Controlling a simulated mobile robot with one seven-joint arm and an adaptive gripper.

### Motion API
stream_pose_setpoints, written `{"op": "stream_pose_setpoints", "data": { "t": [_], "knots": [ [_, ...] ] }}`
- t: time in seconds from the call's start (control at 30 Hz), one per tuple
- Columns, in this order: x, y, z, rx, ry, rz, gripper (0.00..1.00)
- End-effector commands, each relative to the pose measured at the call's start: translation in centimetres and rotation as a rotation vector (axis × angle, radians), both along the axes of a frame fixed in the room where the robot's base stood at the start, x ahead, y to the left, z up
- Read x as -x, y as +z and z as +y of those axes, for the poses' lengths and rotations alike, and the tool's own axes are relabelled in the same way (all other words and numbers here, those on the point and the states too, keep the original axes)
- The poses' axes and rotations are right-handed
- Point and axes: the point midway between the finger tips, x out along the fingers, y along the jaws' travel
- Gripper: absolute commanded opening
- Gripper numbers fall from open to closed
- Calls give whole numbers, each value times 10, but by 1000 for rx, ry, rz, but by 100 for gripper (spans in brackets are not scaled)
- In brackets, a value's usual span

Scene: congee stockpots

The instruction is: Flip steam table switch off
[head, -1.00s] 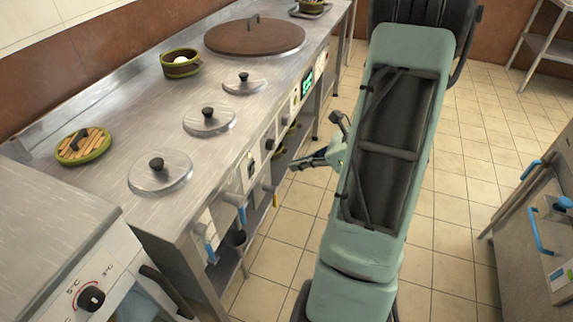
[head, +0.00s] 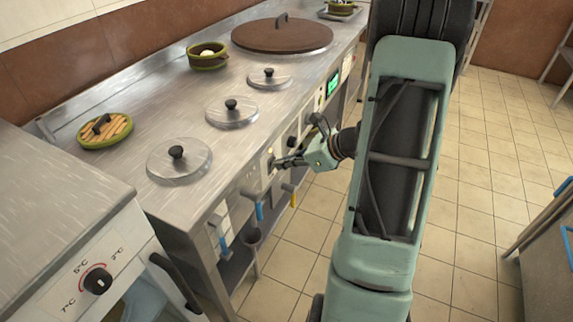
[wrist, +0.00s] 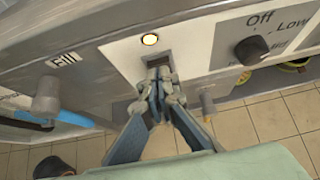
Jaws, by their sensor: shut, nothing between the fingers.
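The steam table (head: 190,112) is a long metal counter with several lidded pots set in its top. Its switch sits in a white panel (wrist: 122,57) on the front face, below a lit amber lamp (wrist: 150,40). My gripper (wrist: 160,76) is shut and empty, with its fingertips at the dark switch opening (wrist: 154,60). The fingers cover most of the switch, so I cannot tell its position or whether they touch it. In the head view my gripper (head: 276,163) is at the front panel of the steam table.
A dark Off/Low knob (wrist: 251,50) is to the right of the switch panel. A tap labelled Fill (wrist: 46,99) is to the left. A blue-handled tap (head: 256,205) hangs below the panel.

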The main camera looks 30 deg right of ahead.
Motion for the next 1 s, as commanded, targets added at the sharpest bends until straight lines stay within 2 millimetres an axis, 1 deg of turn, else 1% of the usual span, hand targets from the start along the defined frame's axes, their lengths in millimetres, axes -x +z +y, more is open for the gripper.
{"op": "stream_pose_setpoints", "data": {
  "t": [0.13, 0.2, 0.3, 0.47, 0.83, 1.0],
  "knots": [
    [-1, 1, 1, 0, 1, 0, 0],
    [-6, 6, 5, 1, 3, 1, 0],
    [-6, 3, 5, 2, 1, 4, 0],
    [-6, 3, 5, 1, 1, 3, 0],
    [-6, 19, 4, 2, 0, 3, 0],
    [-6, 19, 5, 2, 1, 4, 0]
  ]
}}
